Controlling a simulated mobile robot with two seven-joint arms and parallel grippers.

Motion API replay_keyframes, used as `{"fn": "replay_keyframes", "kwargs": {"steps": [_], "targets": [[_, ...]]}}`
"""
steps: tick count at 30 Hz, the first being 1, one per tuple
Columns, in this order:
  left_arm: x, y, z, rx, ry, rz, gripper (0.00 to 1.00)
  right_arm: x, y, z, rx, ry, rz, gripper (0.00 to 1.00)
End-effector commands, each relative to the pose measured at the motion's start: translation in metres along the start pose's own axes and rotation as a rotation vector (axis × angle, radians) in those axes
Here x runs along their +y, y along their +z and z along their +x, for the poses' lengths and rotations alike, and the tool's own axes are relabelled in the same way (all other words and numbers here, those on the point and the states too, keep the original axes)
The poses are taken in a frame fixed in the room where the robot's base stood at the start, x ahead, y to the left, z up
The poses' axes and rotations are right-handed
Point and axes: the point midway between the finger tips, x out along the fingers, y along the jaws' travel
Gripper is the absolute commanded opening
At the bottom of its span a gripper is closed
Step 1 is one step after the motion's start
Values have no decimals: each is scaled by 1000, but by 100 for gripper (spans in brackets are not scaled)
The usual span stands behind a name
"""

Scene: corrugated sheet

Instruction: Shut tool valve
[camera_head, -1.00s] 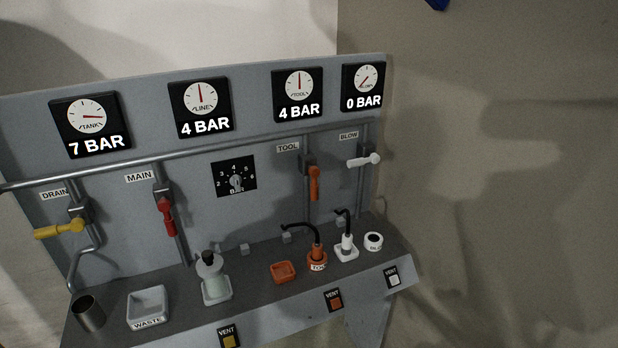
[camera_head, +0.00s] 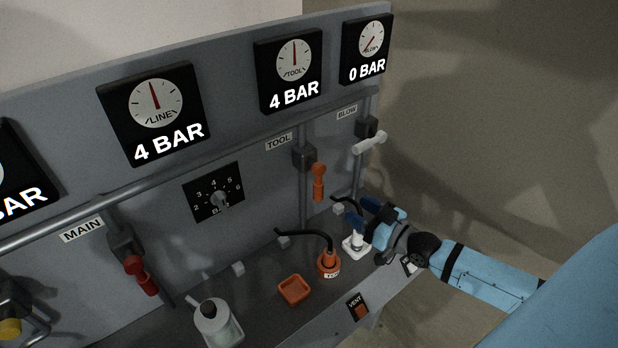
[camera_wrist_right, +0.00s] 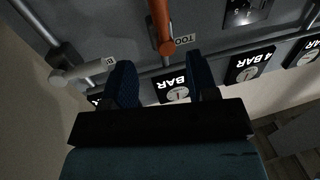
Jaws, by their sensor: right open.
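The orange tool valve handle (camera_head: 318,182) hangs straight down along its pipe under the TOOL label. The tool gauge (camera_head: 293,62) above it reads 4 BAR. My right gripper (camera_head: 362,214) is in front of the panel, below and to the right of the orange handle, apart from it and empty. In the right wrist view, my right gripper (camera_wrist_right: 161,84) has its two dark blue fingers spread wide. The orange handle (camera_wrist_right: 160,28) shows beyond the gap between them there. My left gripper is not in view.
The white blow handle (camera_head: 369,143) points sideways, close above my right gripper. The red main handle (camera_head: 141,275) is at the left. An orange tray (camera_head: 294,290), an orange tool fitting (camera_head: 329,263) with a black hose and a white bottle (camera_head: 216,322) stand on the ledge.

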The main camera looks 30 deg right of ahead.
Motion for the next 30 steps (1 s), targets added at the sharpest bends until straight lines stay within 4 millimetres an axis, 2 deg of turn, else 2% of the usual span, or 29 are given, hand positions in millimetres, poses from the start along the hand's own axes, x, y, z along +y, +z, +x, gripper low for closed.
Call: {"fn": "replay_keyframes", "kwargs": {"steps": [5,18,24,30], "targets": [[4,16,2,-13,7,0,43,0,2,26,5,0,0,53],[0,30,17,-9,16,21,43,0,1,110,4,-1,1,53],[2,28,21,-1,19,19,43,-1,1,129,1,-1,1,53],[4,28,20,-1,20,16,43,-1,1,134,-1,-1,0,53]]}}
